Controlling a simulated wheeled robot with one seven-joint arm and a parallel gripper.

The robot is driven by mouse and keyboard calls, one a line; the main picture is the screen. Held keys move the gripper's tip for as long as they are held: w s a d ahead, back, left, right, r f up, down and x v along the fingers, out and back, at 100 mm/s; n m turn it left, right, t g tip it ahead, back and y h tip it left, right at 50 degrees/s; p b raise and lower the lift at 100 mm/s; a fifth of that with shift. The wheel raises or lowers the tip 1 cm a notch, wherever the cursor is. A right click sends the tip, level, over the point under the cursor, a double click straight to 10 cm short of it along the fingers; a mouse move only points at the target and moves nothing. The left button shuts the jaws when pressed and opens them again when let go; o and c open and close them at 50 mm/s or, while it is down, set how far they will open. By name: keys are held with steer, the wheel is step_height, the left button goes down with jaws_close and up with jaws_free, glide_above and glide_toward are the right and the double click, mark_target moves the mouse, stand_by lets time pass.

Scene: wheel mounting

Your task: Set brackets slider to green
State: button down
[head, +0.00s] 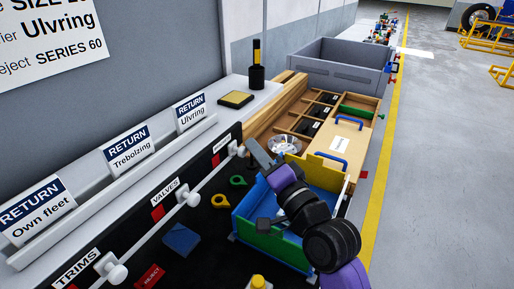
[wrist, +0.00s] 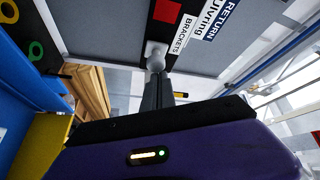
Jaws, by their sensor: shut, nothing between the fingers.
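The brackets slider is a white knob (head: 236,148) on a pale rod, at the right end of the row of sliders. A red square (head: 215,160) shows to its left, below the BRACKETS label (head: 221,142); I see no green patch there. In the wrist view the knob (wrist: 156,56) is just beyond my fingertips, beside the BRACKETS label (wrist: 183,33) and the red square (wrist: 167,11). My gripper (head: 250,145) is shut and empty, its tips at the knob's right side. I cannot tell whether they touch it.
The valves slider (head: 192,198) and trims slider (head: 114,272) sit further left, by RETURN signs (head: 128,147). Below my gripper is a blue, green and yellow bin (head: 262,237). A wooden organiser (head: 343,140) and a grey crate (head: 340,68) stand behind.

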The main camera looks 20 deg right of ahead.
steer(key=s+a+p, duration=0.3)
steer(key=a+p, duration=0.2)
steer(key=shift+s, duration=0.3)
